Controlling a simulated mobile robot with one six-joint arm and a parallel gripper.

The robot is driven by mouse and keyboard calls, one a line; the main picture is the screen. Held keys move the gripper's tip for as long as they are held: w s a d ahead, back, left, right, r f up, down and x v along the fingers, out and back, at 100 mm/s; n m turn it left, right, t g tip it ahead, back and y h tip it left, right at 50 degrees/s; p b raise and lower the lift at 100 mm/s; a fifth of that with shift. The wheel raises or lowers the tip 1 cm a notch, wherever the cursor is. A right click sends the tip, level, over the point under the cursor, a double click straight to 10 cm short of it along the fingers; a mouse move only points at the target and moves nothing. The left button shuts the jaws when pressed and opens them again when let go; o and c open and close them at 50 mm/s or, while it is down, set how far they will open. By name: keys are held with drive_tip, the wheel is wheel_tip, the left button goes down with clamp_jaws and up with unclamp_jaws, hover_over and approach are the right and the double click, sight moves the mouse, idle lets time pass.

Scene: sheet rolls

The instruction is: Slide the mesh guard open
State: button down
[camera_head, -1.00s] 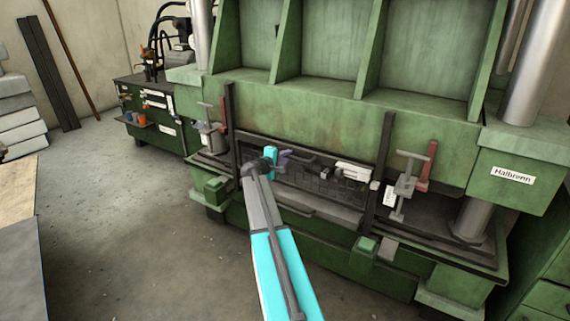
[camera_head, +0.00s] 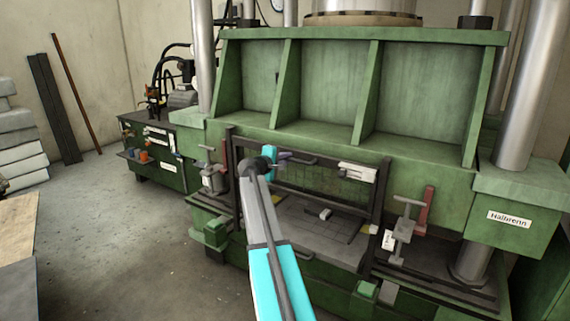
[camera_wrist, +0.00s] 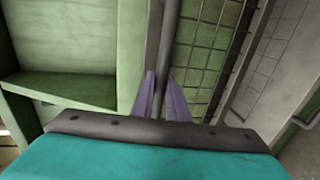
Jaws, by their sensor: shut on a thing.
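The mesh guard (camera_head: 322,181) is a dark wire panel on the front of the green press, between two dark upright rails. It stands raised, and the press bed shows in the gap below it. Its dark bar handle (camera_head: 300,161) runs along the upper part. My gripper (camera_head: 284,155) is at the left part of this handle. In the wrist view, the purple fingers of my gripper (camera_wrist: 161,98) are closed around the handle bar (camera_wrist: 168,45), with the mesh (camera_wrist: 208,50) beside it. The exact finger contact is partly hidden.
Clamps with red levers stand either side, one at the right (camera_head: 404,228). A white-labelled part (camera_head: 357,172) sits on the guard's upper right. Open floor (camera_head: 120,235) lies at the left.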

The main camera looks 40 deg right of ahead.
drive_tip(key=shift+d, duration=0.15)
drive_tip(key=c, duration=1.7)
unclamp_jaws()
drive_tip(key=shift+d+f, duration=0.1)
drive_tip(key=shift+a, duration=0.2)
drive_tip(key=b+v, duration=0.1)
drive_tip(key=v, duration=1.2)
drive_tip(key=shift+a+b, duration=0.3)
